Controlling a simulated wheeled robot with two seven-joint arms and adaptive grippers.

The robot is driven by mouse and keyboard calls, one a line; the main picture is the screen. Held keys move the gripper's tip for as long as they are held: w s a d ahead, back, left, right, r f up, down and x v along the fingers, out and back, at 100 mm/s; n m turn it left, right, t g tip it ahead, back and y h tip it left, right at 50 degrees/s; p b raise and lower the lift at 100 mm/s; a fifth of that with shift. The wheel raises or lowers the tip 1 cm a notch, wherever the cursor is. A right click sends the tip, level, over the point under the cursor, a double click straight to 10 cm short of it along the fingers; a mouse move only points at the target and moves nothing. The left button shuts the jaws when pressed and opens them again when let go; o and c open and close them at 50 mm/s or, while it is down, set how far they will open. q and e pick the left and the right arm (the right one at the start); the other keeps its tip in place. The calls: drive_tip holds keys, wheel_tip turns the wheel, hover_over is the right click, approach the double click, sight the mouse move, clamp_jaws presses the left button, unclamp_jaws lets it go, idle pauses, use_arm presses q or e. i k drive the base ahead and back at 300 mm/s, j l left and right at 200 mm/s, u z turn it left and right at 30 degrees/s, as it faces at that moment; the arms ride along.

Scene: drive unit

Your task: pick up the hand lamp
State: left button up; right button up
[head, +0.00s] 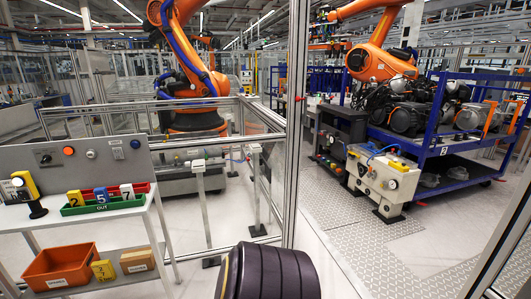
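A yellow and black lamp-like thing (28,190), which looks like the hand lamp, stands upright on the left end of the grey workbench in the head view. It has a pale round face on its left side and a dark round foot. Nothing covers it. Neither of my grippers is in view, so their distance from the lamp cannot be seen.
On the bench (54,228), a green tray (103,206) with numbered tags stands right of the lamp. A grey control panel (125,150) rises behind. An orange bin (60,268) sits below. Fence posts (296,120) stand mid-view; open floor (385,255) lies right.

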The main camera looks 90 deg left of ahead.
sight(22, 180)
drive_tip(key=u, duration=4.6)
